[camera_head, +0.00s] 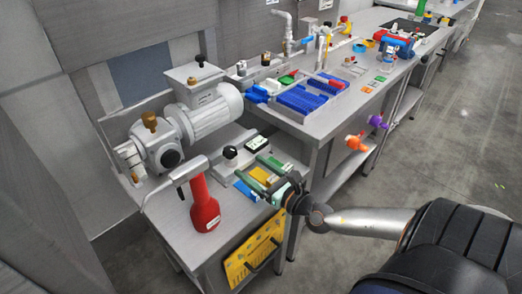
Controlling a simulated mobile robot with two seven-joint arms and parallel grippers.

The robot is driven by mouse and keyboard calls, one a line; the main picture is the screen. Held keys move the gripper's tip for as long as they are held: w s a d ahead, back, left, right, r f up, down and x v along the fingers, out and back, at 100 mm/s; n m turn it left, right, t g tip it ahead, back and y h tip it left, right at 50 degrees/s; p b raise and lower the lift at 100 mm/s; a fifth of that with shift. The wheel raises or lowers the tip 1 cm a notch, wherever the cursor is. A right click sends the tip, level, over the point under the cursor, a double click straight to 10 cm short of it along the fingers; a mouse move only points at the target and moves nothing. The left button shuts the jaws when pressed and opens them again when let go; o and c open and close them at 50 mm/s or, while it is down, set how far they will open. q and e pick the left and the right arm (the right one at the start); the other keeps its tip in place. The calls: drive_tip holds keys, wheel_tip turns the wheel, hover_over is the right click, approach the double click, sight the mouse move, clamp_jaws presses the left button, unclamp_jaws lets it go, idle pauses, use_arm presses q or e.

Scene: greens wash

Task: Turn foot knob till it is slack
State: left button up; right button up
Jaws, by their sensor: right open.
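My right gripper (248,167) comes in from the right with its two green fingers apart and nothing seen between them. It is over the front bench, and its fingertips point toward a black knob (230,152) on a grey block. The fingertips look a little to the right of and in front of this knob, apart from it. I cannot tell from the picture which is the foot knob, nor how tight any is. My left gripper is not in view.
A grey motor (214,110) with a gearbox and a red oil can (204,208) stand on the front bench. A blue tray (302,99) lies on the long bench behind. An orange valve (357,142) and a purple one (378,121) show at its front edge.

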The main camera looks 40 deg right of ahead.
drive_tip(key=shift+s, duration=1.25)
drive_tip(key=shift+d, duration=0.1)
drive_tip(key=shift+s, duration=0.1)
